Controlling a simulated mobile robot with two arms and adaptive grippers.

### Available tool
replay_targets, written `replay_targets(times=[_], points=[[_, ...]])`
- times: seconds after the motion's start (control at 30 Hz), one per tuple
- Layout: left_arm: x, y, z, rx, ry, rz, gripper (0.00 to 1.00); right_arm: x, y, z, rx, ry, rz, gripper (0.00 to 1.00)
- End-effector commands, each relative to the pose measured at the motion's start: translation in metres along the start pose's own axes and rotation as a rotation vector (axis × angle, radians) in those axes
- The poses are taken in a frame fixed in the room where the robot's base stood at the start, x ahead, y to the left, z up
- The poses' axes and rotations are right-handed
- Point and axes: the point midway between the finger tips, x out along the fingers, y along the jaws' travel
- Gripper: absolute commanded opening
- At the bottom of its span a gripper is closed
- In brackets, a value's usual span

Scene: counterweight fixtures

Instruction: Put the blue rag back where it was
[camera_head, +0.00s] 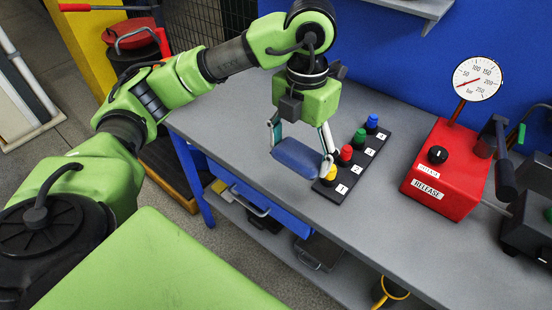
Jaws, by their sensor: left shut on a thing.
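The blue rag (297,158) is a flat blue piece between the fingers of my left gripper (300,151). The gripper points down and is shut on it, over the front part of the grey workbench (240,120). The rag's right end is close to the yellow button of the button strip; I cannot tell whether the rag touches the bench. My right gripper is not in view.
A black strip (352,165) with yellow, red, green and blue buttons, numbered labels beside them, lies right of the gripper. A red box (436,168) labelled RELEASE, with a gauge (478,78) above it, stands further right. The bench's left part is clear.

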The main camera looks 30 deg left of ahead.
Motion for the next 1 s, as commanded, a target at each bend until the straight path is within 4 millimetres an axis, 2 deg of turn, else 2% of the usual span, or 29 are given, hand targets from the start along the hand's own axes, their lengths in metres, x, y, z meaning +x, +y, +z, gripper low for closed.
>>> replay_targets(times=[0.17,0.47,0.6,0.7,0.87,1.0], points=[[0.010,0.019,0.010,-0.041,0.005,-0.001,0.56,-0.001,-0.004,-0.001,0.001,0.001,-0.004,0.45],[0.042,0.084,0.046,-0.038,0.007,0.000,0.56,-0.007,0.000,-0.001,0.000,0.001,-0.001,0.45],[0.069,0.101,0.057,-0.035,0.005,0.000,0.56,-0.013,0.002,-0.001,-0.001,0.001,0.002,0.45],[0.082,0.110,0.062,-0.032,0.004,0.002,0.56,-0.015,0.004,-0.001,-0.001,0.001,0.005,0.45],[0.091,0.116,0.066,-0.030,0.002,0.000,0.56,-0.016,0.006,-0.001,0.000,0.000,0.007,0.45],[0.107,0.122,0.069,-0.029,0.007,0.000,0.56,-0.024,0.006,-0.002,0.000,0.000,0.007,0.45]])
